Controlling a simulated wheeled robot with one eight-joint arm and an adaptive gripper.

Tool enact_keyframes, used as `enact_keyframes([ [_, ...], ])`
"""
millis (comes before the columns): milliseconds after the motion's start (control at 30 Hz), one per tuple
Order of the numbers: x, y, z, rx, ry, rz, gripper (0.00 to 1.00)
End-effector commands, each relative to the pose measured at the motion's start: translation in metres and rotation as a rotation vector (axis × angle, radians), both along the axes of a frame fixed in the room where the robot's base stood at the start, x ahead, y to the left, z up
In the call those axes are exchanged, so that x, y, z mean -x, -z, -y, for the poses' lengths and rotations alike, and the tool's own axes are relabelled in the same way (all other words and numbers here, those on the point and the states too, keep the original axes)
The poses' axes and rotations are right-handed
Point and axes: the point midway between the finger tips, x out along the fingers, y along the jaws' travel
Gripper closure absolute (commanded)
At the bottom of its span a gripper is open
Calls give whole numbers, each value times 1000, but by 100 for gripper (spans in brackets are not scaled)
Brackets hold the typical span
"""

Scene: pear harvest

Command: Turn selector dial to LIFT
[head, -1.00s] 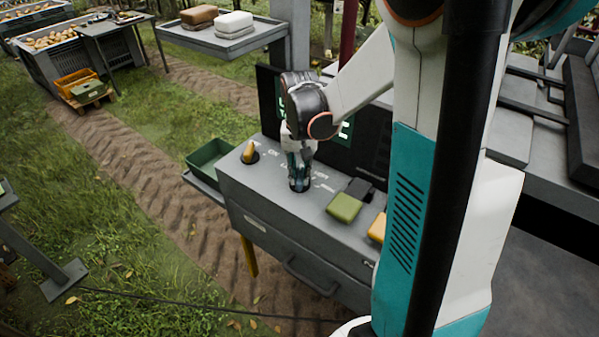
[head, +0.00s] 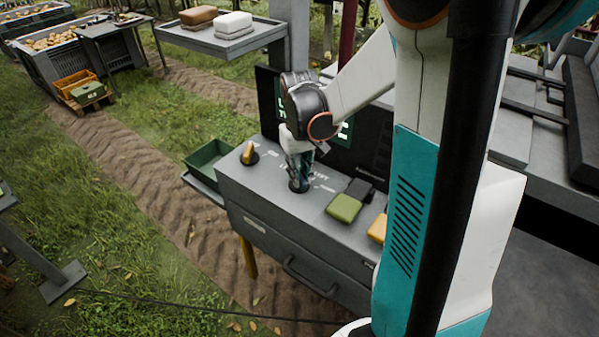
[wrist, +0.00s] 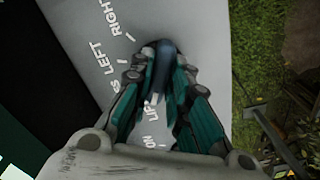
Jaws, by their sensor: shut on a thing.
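The selector dial (wrist: 165,58) is a dark knob on the top of the grey control console (head: 262,205). In the wrist view it sits between the teal fingers of my gripper (wrist: 160,78), with white printed words and tick marks around it. LEFT and RIGHT can be read; other words are partly covered. In the head view my gripper (head: 299,182) points down onto the dial, shut on it.
A green block (head: 344,207) and an orange block (head: 377,228) lie to the right. A dark display panel (head: 365,150) rises behind. A green bin (head: 207,157) adjoins the left side.

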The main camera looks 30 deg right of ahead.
Motion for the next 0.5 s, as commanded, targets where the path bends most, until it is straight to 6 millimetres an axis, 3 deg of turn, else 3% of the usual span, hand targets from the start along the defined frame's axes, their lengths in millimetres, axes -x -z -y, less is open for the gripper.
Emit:
enact_keyframes([
  [267,-1,0,0,0,-3,1,100],
  [300,-1,0,0,0,-2,1,81],
  [367,-1,0,0,0,-2,1,68],
  [400,-1,0,0,0,-2,1,63],
  [500,0,0,0,0,-2,1,63],
])
